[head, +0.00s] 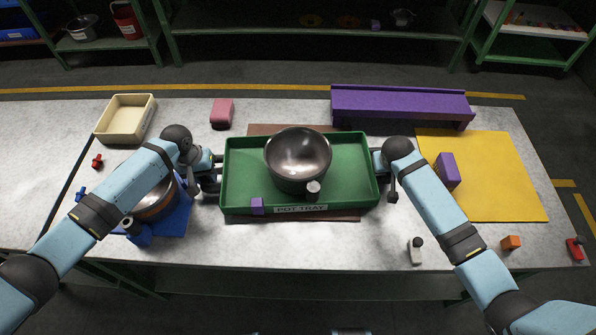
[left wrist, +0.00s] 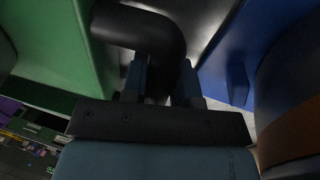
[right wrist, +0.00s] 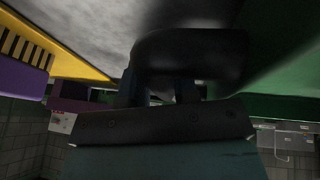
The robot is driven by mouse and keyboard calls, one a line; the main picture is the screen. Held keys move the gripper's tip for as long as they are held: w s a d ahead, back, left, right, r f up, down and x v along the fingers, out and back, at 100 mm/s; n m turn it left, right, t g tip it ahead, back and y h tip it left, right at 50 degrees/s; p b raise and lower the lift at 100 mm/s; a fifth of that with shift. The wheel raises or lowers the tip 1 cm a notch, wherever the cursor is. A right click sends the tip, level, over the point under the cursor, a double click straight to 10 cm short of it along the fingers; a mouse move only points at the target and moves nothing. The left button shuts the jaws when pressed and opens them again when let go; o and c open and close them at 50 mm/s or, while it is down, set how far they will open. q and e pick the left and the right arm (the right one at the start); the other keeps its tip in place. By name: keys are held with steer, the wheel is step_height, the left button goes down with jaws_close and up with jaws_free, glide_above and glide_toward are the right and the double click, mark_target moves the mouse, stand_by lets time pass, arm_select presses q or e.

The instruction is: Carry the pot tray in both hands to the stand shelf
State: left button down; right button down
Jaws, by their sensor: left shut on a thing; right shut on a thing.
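The green pot tray (head: 238,160) is at the middle of the table, over a brown board (head: 345,215). A dark metal pot (head: 298,158) stands in it, with a small purple block (head: 257,205) at its front left. My left gripper (head: 213,172) is shut on the tray's left handle, a black bar also seen in the left wrist view (left wrist: 135,25). My right gripper (head: 379,161) is shut on the right handle, seen dark in the right wrist view (right wrist: 190,52). I cannot tell whether the tray touches the board.
A purple bench-like stand (head: 400,107) is behind the tray, right. A yellow mat (head: 500,180) with a purple block (head: 447,171) lies right. A copper-toned pot (head: 155,203) on a blue base is left. A cream bin (head: 125,118) and pink block (head: 222,113) are behind. Green shelving (head: 320,33) stands beyond.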

arm_select(q)
steer(key=shift+r, duration=0.1)
arm_select(e)
steer(key=shift+r, duration=0.15)
